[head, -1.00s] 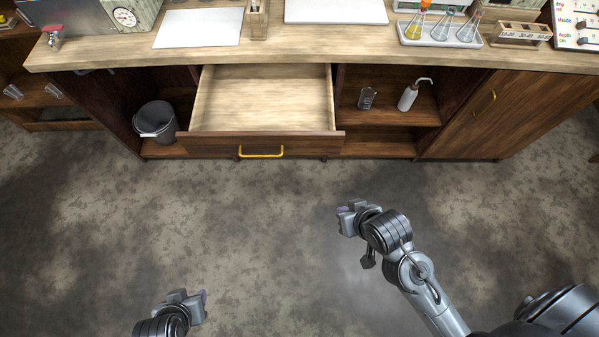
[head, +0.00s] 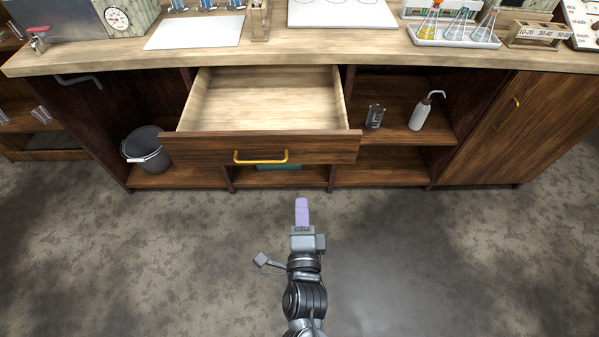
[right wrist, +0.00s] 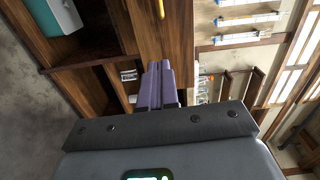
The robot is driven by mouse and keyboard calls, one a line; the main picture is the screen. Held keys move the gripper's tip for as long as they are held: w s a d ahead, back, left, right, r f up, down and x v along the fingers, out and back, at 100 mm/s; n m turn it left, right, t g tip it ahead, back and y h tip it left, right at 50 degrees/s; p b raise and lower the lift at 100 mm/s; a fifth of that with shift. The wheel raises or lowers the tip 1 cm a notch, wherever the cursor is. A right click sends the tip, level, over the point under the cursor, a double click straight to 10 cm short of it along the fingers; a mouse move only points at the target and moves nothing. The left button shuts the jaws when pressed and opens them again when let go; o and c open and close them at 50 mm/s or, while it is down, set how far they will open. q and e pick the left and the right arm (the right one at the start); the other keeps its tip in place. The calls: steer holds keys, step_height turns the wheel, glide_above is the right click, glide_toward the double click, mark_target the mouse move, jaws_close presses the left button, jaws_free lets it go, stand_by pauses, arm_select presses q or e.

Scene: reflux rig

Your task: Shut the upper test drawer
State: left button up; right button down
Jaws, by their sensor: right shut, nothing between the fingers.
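The upper drawer (head: 262,148) is pulled well out of the bench, and its pale wooden inside is empty. Its dark wooden front carries a yellow bar handle (head: 260,157). In the right wrist view, the drawer front (right wrist: 165,40) shows beyond the fingers, with part of the yellow handle at the top edge. My right gripper (head: 302,212) is in front of the drawer and to the right of the handle's middle, apart from the front in the head view. Its purple fingers are shut with nothing between them; they also show in the right wrist view (right wrist: 157,85). My left gripper is out of view.
The bench top (head: 300,52) overhangs the drawer. Below the drawer, a teal object (head: 280,167) shows in part. A grey bucket (head: 146,150) stands on the left shelf; a white bottle (head: 420,112) and a glass (head: 375,117) stand on the right shelf. The floor in front is clear.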

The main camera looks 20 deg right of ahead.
mark_target(299, 152)
steer(key=b+x, duration=0.6)
steer(key=x, duration=0.7)
steer(key=shift+w, duration=0.45)
